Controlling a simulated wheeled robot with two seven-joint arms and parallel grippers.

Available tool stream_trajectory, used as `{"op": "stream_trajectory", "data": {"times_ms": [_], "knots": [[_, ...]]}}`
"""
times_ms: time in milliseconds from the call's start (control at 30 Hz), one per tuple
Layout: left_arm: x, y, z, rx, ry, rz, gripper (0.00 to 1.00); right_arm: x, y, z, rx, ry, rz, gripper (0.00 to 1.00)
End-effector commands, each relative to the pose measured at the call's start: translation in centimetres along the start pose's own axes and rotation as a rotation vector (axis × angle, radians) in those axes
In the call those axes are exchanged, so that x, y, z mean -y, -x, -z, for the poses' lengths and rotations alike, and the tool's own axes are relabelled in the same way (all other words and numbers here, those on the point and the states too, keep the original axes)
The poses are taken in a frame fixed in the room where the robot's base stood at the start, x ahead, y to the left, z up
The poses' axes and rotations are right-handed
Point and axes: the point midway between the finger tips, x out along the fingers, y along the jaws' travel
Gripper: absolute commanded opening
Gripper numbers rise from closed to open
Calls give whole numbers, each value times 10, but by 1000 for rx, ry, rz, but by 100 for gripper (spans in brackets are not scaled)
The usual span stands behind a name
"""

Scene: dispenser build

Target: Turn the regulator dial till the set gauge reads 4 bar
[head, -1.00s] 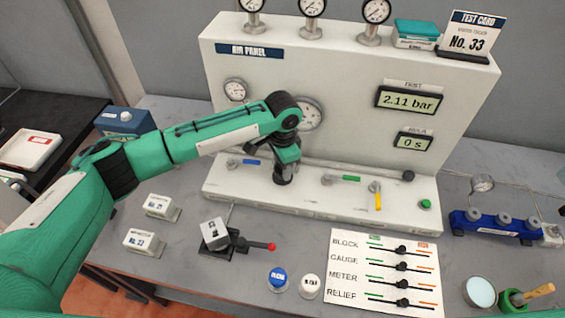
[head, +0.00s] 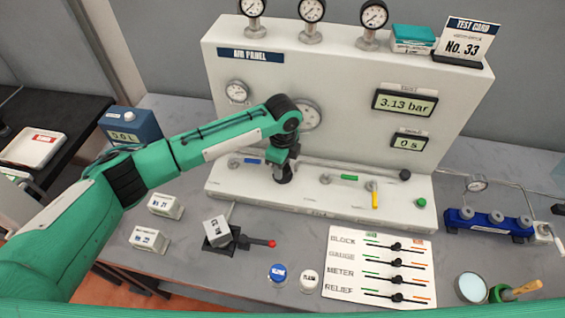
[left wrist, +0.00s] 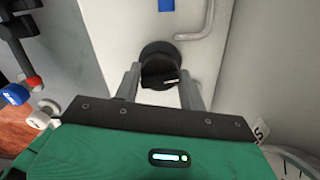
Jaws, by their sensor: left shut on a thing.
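The regulator dial is a black round knob with a white mark, and it shows between my fingers in the left wrist view (left wrist: 160,68). My left gripper (left wrist: 163,80) is shut on it from above. In the head view my left gripper (head: 284,168) points down at the panel's lower ledge and mostly hides the dial. A large gauge (head: 306,115) on the panel face is partly covered by my arm, and its needle cannot be read. A smaller gauge (head: 237,92) is at the left. The test display (head: 404,102) reads 3.13 bar. My right gripper is not in view.
The air panel (head: 330,70) has blue, green and yellow valve levers along its ledge. Several gauges stand on its top. A lever card (head: 378,268), a red-tipped lever fixture (head: 225,238) and two caps lie in front. A blue manifold (head: 488,222) stands at right.

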Motion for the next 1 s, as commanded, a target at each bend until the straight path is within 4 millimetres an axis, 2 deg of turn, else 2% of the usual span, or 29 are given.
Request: {"op": "stream_trajectory", "data": {"times_ms": [300, 867, 900, 1000], "knots": [[1, 2, 0, -1, -127, 4, 18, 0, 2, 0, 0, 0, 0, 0], [1, 2, 0, -1, -154, 4, 18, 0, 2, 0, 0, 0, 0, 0], [1, 2, 0, -1, -154, 4, 47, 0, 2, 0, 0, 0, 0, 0], [1, 1, 0, -1, -154, 3, 63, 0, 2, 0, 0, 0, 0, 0]]}}
